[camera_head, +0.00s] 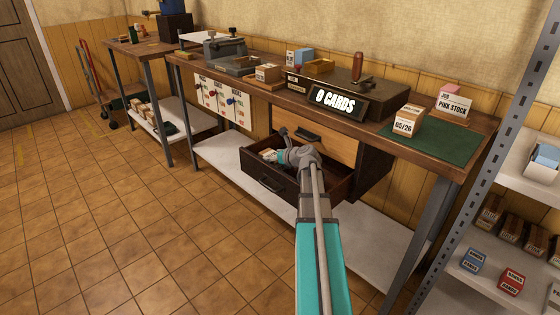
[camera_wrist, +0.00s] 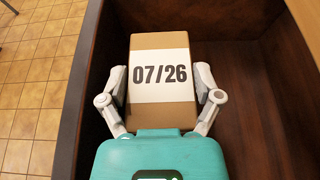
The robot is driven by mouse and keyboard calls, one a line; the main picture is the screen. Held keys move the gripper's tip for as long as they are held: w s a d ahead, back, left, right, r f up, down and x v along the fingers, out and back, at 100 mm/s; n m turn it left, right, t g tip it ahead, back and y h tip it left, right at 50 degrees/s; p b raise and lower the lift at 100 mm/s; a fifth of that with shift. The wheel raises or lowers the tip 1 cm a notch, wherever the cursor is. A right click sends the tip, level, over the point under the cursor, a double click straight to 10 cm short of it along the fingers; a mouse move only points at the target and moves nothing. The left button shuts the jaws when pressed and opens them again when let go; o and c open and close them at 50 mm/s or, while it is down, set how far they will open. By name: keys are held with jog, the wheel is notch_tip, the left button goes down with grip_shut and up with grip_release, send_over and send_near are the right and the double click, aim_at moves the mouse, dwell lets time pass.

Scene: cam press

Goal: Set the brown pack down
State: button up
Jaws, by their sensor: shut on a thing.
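The brown pack (camera_wrist: 160,105) bears a white label reading "07/26" and lies between the two fingers of my gripper (camera_wrist: 160,88). The fingers are shut on its left and right sides. In the head view, my gripper (camera_head: 281,156) reaches into the open dark drawer (camera_head: 265,182) under the bench. In the wrist view the drawer (camera_wrist: 270,120) has dark walls around the pack, with bare floor to its right. I cannot tell whether the pack touches the drawer floor.
A metal shelf (camera_head: 500,262) with boxes stands at the right.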

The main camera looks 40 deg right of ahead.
jog(key=shift+f, duration=0.1)
dwell(0.3)
jog(key=shift+d, duration=0.5)
jog(key=d, duration=0.3)
jog(key=shift+w+d, duration=0.25)
jog(key=shift+d, duration=0.05)
jog(key=shift+s+a+f+b, duration=0.1)
jog(key=shift+a+f+b, duration=0.15)
jog(key=shift+f+b, duration=0.25)
jog(key=shift+f, duration=0.15)
jog(key=shift+f+b, duration=0.15)
jog(key=shift+b, duration=0.15)
jog(key=o, duration=1.1)
